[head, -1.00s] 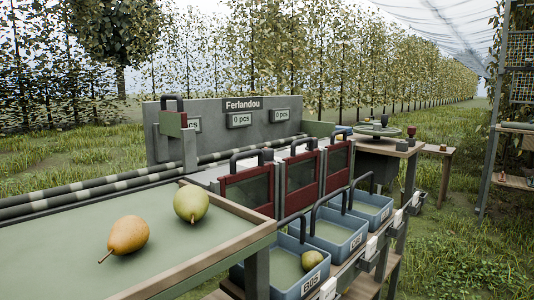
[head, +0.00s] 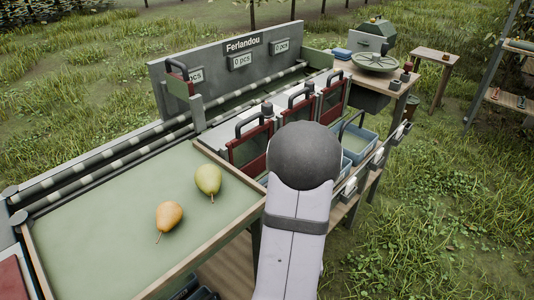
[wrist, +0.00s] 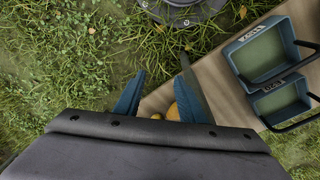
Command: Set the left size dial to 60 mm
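The sorting machine stands across the middle of the head view, with a grey back panel (head: 213,68) marked "Ferlandou" and three red-framed gates. I cannot tell whether these are the size dials, and no setting is readable. My gripper (wrist: 158,80) shows in the wrist view with its two blue fingers apart. It points down beside a wooden shelf, away from the knobs. Yellow-orange roundish things show beyond the fingers, not clearly held. My arm covers the lower middle of the head view.
Two pears (head: 169,216) lie on the green sorting tray (head: 95,235) at left. Blue crates (wrist: 280,102) stand on the wooden shelf (wrist: 222,90), right of my fingers in the wrist view. A side table (head: 385,84) with a round green plate stands at the back right.

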